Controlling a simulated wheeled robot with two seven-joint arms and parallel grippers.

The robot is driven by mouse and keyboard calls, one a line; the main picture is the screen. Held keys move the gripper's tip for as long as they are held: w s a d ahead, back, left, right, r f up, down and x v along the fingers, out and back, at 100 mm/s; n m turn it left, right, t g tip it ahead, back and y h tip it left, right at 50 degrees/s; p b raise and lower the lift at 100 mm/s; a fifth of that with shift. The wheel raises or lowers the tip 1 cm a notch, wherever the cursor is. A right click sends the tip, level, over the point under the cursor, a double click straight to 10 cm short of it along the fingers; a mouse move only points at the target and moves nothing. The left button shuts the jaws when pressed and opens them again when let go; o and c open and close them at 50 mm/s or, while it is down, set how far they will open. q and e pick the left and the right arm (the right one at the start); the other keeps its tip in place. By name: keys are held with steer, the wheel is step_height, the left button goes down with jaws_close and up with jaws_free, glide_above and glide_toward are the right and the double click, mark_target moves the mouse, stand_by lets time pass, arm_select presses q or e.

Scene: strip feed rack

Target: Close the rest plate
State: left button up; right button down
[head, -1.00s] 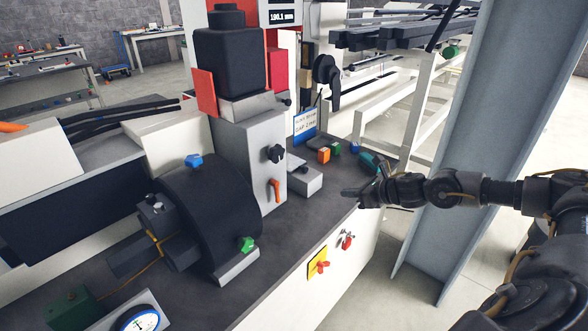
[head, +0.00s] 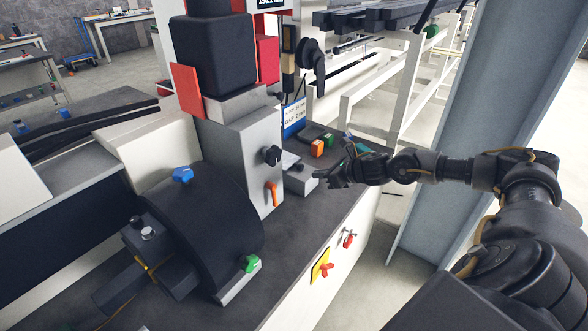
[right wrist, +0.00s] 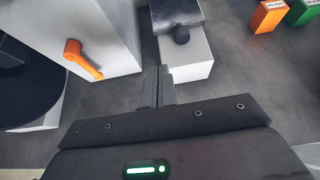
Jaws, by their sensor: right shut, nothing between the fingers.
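What looks like the rest plate (right wrist: 178,14) is a dark grey plate with a black knob (right wrist: 181,36), on a pale block (right wrist: 187,62). In the head view the block (head: 300,181) stands on the bench right of the grey machine housing. I cannot tell for sure how far the plate is open. My right gripper (head: 328,178) is shut and empty, just right of the block. In the right wrist view its fingertips (right wrist: 162,72) point at the block's near end, with the knob beyond; contact is unclear. My left gripper is out of view.
An orange lever (head: 271,194) and a black knob (head: 272,155) project from the housing. Orange (head: 317,148) and green (head: 328,140) small blocks stand behind the pale block. A large black drum (head: 205,235) is at left. Bare bench top (head: 300,225) lies in front.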

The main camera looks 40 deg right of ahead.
steer(key=p, duration=0.2)
glide_toward(287, 171)
steer(key=f, duration=0.1)
steer(key=w+f, duration=0.1)
steer(key=f, duration=0.1)
steer(key=shift+w+a, duration=0.3)
steer(key=shift+a, duration=0.05)
steer(key=shift+w+a+p, duration=0.15)
steer(key=shift+w+p, duration=0.05)
steer(key=shift+w, duration=0.4)
steer(key=shift+w+a+p, duration=0.15)
steer(key=shift+w+p, duration=0.05)
steer(key=shift+w, duration=0.35)
steer(key=shift+w+a+f, duration=0.15)
steer(key=shift+w, duration=0.5)
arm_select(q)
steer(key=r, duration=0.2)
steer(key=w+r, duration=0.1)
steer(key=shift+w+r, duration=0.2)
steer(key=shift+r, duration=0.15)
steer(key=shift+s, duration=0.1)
